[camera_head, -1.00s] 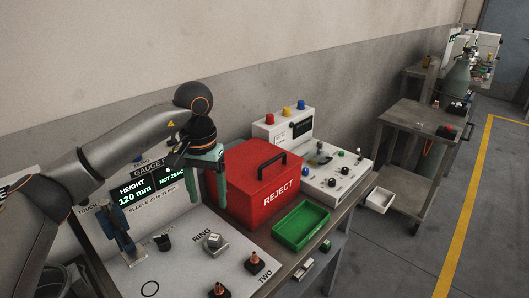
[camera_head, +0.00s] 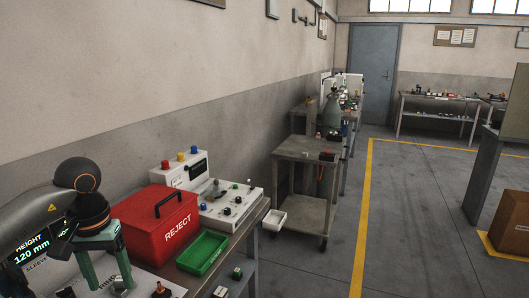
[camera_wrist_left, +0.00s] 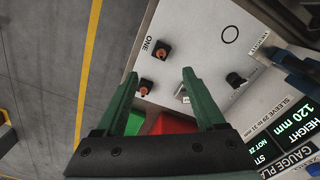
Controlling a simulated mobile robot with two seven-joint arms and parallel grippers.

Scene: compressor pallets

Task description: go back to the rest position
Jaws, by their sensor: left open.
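My left gripper (camera_head: 110,277) hangs over the gauge bench at the lower left of the head view, to the left of the red REJECT box (camera_head: 158,226). Its green fingers are apart with nothing between them. In the left wrist view the open left gripper (camera_wrist_left: 160,75) points over the white gauge panel (camera_wrist_left: 205,45). A small metal block (camera_wrist_left: 184,94) shows beside the right finger, partly hidden. My right gripper is not in view.
A green tray (camera_head: 203,252) and a white control box (camera_head: 222,206) with coloured buttons stand near the REJECT box. A grey cart (camera_head: 307,150) stands farther back. The floor right of the bench is open, with yellow lines. A cardboard box (camera_head: 509,222) sits at right.

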